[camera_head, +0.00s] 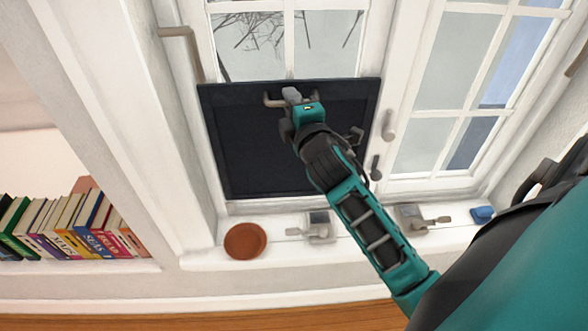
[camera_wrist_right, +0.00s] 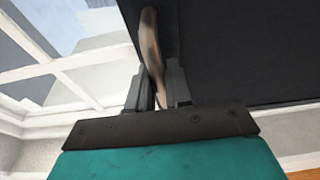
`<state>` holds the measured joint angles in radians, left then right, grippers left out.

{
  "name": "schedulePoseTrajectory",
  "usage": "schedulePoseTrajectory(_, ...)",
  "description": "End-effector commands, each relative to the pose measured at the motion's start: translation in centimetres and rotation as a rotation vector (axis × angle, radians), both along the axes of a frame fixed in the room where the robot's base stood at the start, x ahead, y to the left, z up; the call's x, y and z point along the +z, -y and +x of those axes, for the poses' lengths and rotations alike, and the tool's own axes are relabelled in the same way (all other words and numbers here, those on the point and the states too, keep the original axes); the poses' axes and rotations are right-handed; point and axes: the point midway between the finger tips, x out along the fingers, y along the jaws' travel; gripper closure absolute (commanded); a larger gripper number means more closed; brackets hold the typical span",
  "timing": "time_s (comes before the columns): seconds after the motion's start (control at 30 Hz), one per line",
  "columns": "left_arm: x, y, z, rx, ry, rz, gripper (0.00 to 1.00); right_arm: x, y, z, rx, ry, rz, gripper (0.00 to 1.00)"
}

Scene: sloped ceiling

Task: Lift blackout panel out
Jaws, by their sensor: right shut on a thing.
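The blackout panel (camera_head: 245,155) is a dark, near-black square. It covers the lower part of the left window, above the sill. In the right wrist view the panel (camera_wrist_right: 235,50) fills the upper right. A pale tan handle (camera_head: 272,102) sits near the panel's top edge. My right gripper (camera_head: 292,97) reaches up from the lower right and is at this handle. In the right wrist view my right gripper (camera_wrist_right: 158,85) is shut on the handle (camera_wrist_right: 150,45), which stands between its two fingers. My right arm hides part of the panel's right side. My left gripper is not in view.
The sill holds a terracotta dish (camera_head: 245,241), a metal latch (camera_head: 318,230), another latch (camera_head: 422,218) and a small blue object (camera_head: 482,214). Books (camera_head: 75,225) stand on a shelf at left. Window handles (camera_head: 389,126) project from the frame right of the panel.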

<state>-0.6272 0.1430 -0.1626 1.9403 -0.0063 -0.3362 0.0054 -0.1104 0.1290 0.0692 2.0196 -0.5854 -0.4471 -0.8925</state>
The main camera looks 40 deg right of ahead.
Motion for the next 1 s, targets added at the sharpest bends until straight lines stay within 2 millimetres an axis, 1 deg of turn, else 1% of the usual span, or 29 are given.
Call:
schedulePoseTrajectory(0.03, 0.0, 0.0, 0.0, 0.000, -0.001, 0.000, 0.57, 0.6, 0.0, 0.0, 0.002, 0.007, -0.003, 1.00)
schedulePoseTrajectory(0.13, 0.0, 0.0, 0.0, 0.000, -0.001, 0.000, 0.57, 1.0, 0.0, 0.0, 0.002, 0.007, -0.003, 1.00)
schedulePoseTrajectory(0.57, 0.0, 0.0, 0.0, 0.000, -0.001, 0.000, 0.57, 1.2, -0.1, -0.1, 0.002, 0.006, -0.002, 1.00)
schedulePoseTrajectory(1.0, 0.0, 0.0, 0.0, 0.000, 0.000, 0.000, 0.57, 1.5, -1.5, -2.3, 0.003, 0.005, -0.001, 1.00)
